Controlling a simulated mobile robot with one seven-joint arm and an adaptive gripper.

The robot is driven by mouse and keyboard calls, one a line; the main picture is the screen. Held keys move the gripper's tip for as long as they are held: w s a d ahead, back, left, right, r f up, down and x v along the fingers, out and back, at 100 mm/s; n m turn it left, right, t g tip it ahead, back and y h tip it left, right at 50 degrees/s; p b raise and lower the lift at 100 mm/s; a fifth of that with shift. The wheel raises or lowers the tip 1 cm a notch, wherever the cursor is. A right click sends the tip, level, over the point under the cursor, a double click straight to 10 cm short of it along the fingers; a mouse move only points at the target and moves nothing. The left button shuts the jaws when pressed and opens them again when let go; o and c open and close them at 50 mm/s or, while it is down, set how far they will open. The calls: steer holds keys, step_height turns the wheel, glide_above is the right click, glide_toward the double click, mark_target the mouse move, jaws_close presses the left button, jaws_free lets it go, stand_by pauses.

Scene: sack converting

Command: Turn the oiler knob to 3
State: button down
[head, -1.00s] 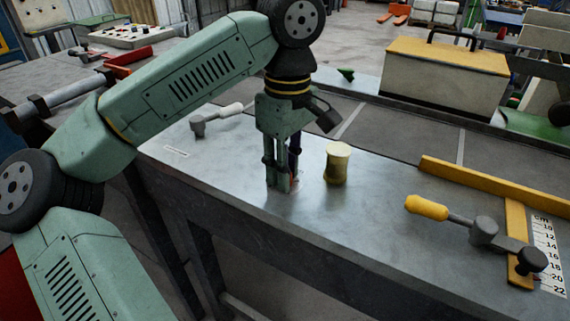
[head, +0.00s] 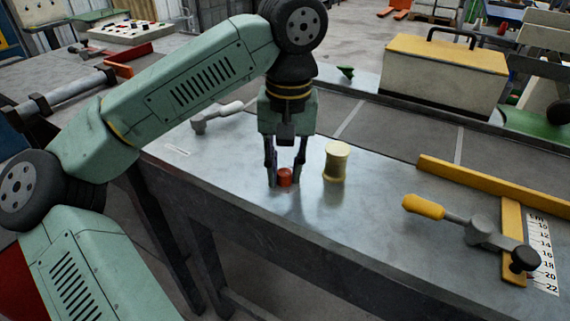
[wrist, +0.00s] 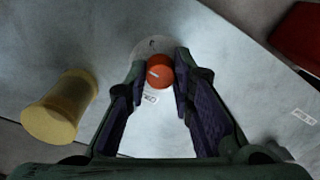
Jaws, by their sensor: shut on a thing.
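The oiler knob (head: 285,177) is a small round red knob on the grey metal table. In the wrist view the knob (wrist: 160,70) has a pale pointer line towards its left side and sits on a light round dial plate (wrist: 147,47). Marks on the plate are too small to read surely. My gripper (head: 285,180) points down over the knob with one finger on each side. In the wrist view its fingertips (wrist: 161,68) close on the knob's sides. The fingers hide part of the dial.
A pale yellow spool-shaped piece (head: 336,161) stands close to the right of my gripper. A yellow-handled clamp (head: 470,226) and yellow stop bar (head: 480,183) lie farther right by a ruler scale (head: 543,255). A grey-handled tool (head: 215,117) lies behind left.

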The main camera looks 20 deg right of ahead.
mark_target(286, 174)
steer(key=m, duration=0.3)
steer(key=shift+m, duration=2.3)
steer(key=c, duration=1.4)
jaws_free()
steer(key=shift+o, duration=0.2)
step_height(286, 174, up, 12)
steer(key=shift+s, duration=0.2)
